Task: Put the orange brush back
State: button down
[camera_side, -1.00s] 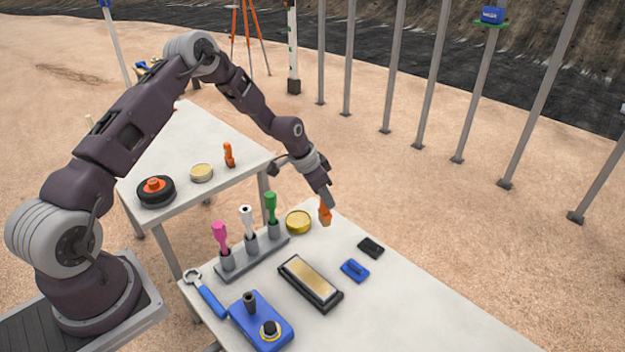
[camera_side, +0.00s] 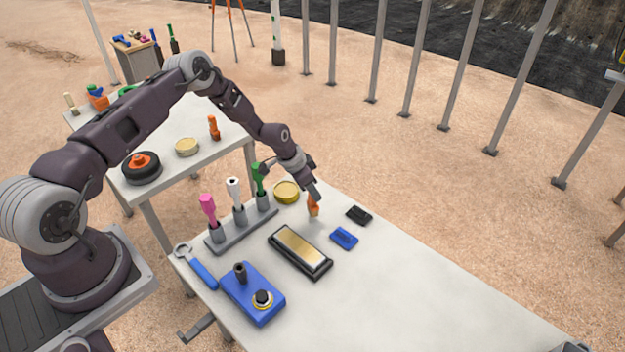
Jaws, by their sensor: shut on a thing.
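My gripper (camera_side: 314,198) is shut on the orange brush (camera_side: 313,209). It points down over the far part of the near table (camera_side: 400,290), between a gold tin and a small black block. The brush hangs below the fingers, close to the tabletop; I cannot tell whether it touches. The fingers hide its upper part. A grey holder rack (camera_side: 226,240) stands to the left, with a pink brush (camera_side: 208,208), a white brush (camera_side: 233,187) and a green brush (camera_side: 258,178) upright in it.
The gold tin (camera_side: 287,191) is just left of my gripper. The far table holds another orange item (camera_side: 214,128). The near table's right side is clear.

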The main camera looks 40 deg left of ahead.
aim_at(313, 208)
jog(key=shift+f, duration=0.9)
jog(key=shift+f, duration=0.3)
jog(key=c, duration=1.6)
grip_release()
jog(key=o, duration=0.6)
jog(key=c, duration=0.4)
